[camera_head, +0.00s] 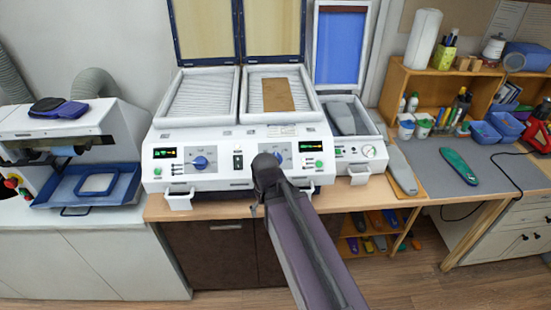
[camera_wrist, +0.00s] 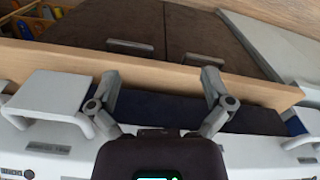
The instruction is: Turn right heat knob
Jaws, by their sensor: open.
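The white heating machine (camera_head: 225,180) has two heat dials on its front panel. The left heat knob (camera_head: 200,162) is blue and in plain view. The right heat dial's grey plate (camera_head: 284,150) shows beside the end of my arm, which hides most of it and its knob. My gripper (camera_wrist: 158,84) is open in the wrist view, its two fingers spread with nothing between them. In the head view my arm hides the gripper, so I cannot tell whether it touches the knob. The wrist view does not show the right knob.
Two raised lids stand behind the heating trays; a brown sheet (camera_head: 278,94) lies in the right one. Front handles (camera_head: 181,200) jut from the machine, one also in the wrist view (camera_wrist: 58,93). A smaller unit (camera_head: 350,150) adjoins at right. The wooden counter (camera_wrist: 150,70) runs below.

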